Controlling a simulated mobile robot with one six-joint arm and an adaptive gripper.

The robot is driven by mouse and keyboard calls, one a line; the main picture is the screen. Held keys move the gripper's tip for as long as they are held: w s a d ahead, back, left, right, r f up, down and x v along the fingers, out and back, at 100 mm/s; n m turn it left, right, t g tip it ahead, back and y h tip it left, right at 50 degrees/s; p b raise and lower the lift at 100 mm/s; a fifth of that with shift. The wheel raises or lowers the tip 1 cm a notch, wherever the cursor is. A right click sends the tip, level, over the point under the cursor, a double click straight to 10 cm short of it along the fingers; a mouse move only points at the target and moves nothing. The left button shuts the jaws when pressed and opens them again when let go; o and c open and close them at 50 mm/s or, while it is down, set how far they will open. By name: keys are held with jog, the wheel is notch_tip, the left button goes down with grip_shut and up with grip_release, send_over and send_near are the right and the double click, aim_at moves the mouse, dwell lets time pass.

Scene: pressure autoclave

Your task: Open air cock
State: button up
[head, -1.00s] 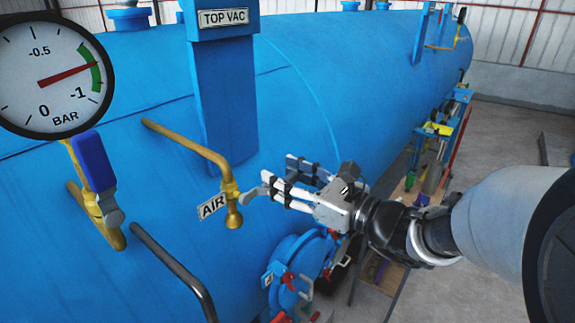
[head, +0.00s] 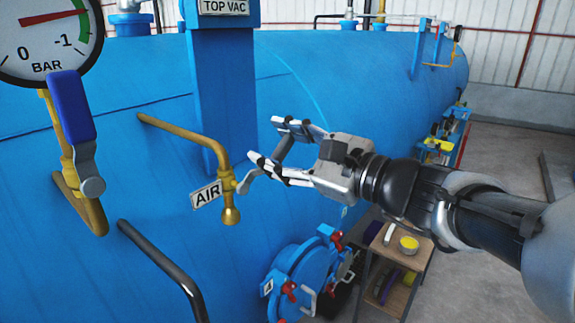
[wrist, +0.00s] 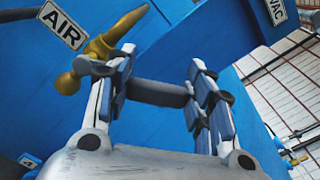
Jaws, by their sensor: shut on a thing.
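The air cock (head: 228,187) is a brass valve on a brass pipe, with a white AIR tag (head: 206,195) beside it on the blue vessel. It also shows in the wrist view (wrist: 98,48), at the upper left with its AIR tag. Its grey lever (wrist: 158,92) spans between my two fingers in the wrist view. My gripper (head: 268,140) is just right of the valve body in the head view, its fingers spaced apart and shut on the lever. The fingers hide part of the lever.
A pressure gauge (head: 50,40) and a blue-handled brass valve (head: 72,110) are at the left. A dark rail (head: 165,270) runs below the air cock. A small round door (head: 300,285) and a side table (head: 400,262) stand lower right. Open floor lies at right.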

jog(key=s+a+r+n+b, duration=0.2)
jog(key=s+a+n+b, duration=0.2)
jog(key=n+b, duration=0.6)
jog(key=s+b, duration=0.1)
jog(key=b, duration=0.3)
jog(key=shift+s+a+r+n, duration=0.25)
jog(key=shift+s+n, duration=0.15)
jog(key=o, duration=1.3)
jog(key=shift+c, duration=0.2)
jog(key=v, duration=0.7)
jog(key=shift+s+d, duration=0.2)
